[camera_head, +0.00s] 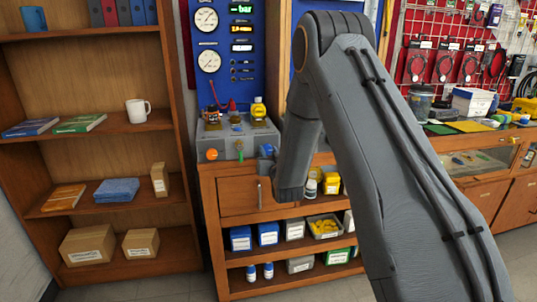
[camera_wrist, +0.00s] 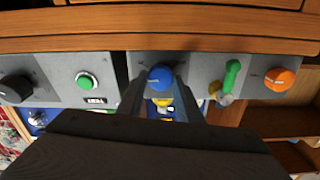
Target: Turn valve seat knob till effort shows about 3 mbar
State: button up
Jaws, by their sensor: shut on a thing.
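A blue round knob (camera_wrist: 160,77) sits on the front of the grey bench box (camera_wrist: 205,68) in the wrist view. My gripper (camera_wrist: 159,88) is shut on this knob, one finger on each side. The knob's label cannot be read. The blue gauge panel (camera_head: 222,75) has two round dials and lit displays, the green one (camera_head: 241,9) reading "bar". I cannot make out an effort value.
An orange knob (camera_wrist: 280,78), a green lever (camera_wrist: 231,75), a green button (camera_wrist: 87,82) and a black knob (camera_wrist: 16,88) flank the blue knob. Small bottles (camera_head: 258,108) stand on the box. A wooden shelf (camera_head: 100,150) stands at the left.

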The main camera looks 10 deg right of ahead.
jog(key=shift+m, duration=0.7)
jog(key=o, duration=1)
jog(key=shift+o, duration=0.2)
jog(key=s+b, duration=0.1)
jog(key=s, duration=0.7)
